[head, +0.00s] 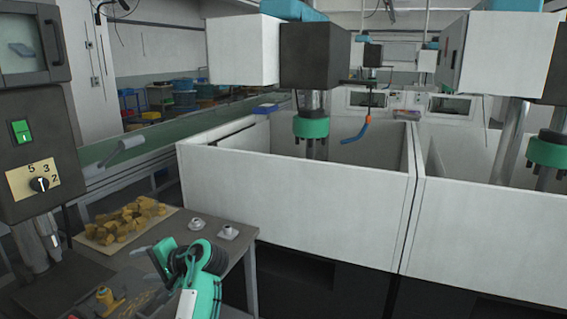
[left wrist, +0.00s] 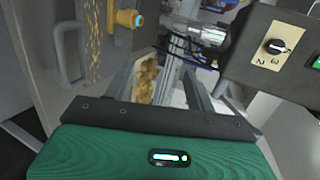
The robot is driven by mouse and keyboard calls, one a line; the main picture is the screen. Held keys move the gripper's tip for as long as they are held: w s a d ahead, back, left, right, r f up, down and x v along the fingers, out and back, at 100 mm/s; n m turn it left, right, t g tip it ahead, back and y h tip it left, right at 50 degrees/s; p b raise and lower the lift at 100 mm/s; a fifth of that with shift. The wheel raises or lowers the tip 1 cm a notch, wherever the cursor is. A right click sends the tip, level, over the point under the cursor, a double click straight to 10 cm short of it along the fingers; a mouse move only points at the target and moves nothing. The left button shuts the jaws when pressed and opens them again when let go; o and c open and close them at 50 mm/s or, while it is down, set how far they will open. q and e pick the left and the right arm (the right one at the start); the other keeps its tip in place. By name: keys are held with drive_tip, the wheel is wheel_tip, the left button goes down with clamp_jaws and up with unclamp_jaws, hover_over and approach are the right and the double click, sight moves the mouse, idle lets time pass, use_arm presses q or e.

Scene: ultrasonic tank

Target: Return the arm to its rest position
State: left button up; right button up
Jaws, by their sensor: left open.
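My left arm comes in at the bottom of the head view, with teal and black parts. Its left gripper (head: 155,258) is beside the small work table, in front of the white tank. In the left wrist view the left gripper (left wrist: 162,82) shows two grey fingers spread apart, with nothing held between them. The fingertips are hard to make out in the head view. My right gripper is not in view.
Yellow-brown blocks (head: 122,222) lie on a board on the table (head: 233,252), near two small pale parts (head: 228,233). A control box with a dial (head: 38,185) stands at left. White tanks (head: 290,190) fill the middle and right.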

use_arm(q)
drive_tip(key=s+d+f+t+h, duration=0.1)
drive_tip(key=s+f+h, duration=0.5)
drive_tip(key=s+f, duration=1.1)
drive_tip(key=s+d+f+h, duration=0.2)
drive_tip(key=s+d+h, duration=0.1)
drive_tip(key=s, duration=0.4)
drive_tip(key=s+d+f+n+g+h, duration=0.1)
drive_tip(key=s+d+f+h, duration=0.15)
drive_tip(key=s, duration=0.45)
drive_tip(key=s+d+f+h, duration=0.2)
drive_tip(key=s+d+f, duration=0.15)
drive_tip(key=s, duration=0.45)
wheel_tip(320, 180, down, 30)
drive_tip(key=r+g, duration=0.1)
drive_tip(key=s+a+f+g+b, duration=0.1)
drive_tip(key=s+a+f, duration=0.2)
drive_tip(key=s+f, duration=1.6)
wheel_tip(320, 180, down, 3)
drive_tip(key=shift+r+g, duration=0.15)
drive_tip(key=shift+g, duration=0.15)
